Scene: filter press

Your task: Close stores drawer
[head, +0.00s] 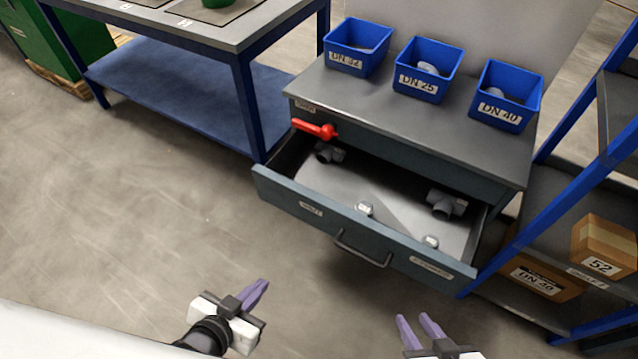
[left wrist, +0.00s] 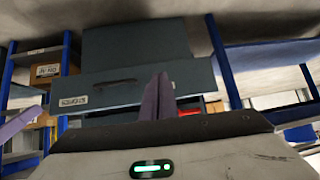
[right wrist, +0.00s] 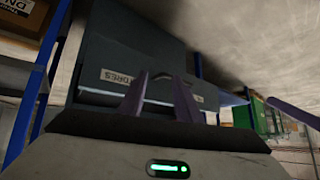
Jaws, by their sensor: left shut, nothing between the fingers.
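The stores drawer (head: 300,208) is pulled out of the grey-blue cabinet (head: 400,137). Its front carries a dark bar handle (head: 362,250) and white labels. The drawer front also shows in the left wrist view (left wrist: 180,80) and the right wrist view (right wrist: 133,80). My left gripper (head: 262,284) is shut and empty, in front of the drawer and below its left part, apart from it. My right gripper (head: 417,320) is open and empty, in front of the drawer's right part and apart from the handle.
The drawer holds grey pipe fittings (head: 447,204), small white pieces (head: 364,209) and a red lever (head: 316,129) near its back left. Blue bins (head: 424,69) stand on the cabinet top. A blue-framed bench (head: 190,85) is left, shelving with boxes (head: 604,247) right. Floor at left is clear.

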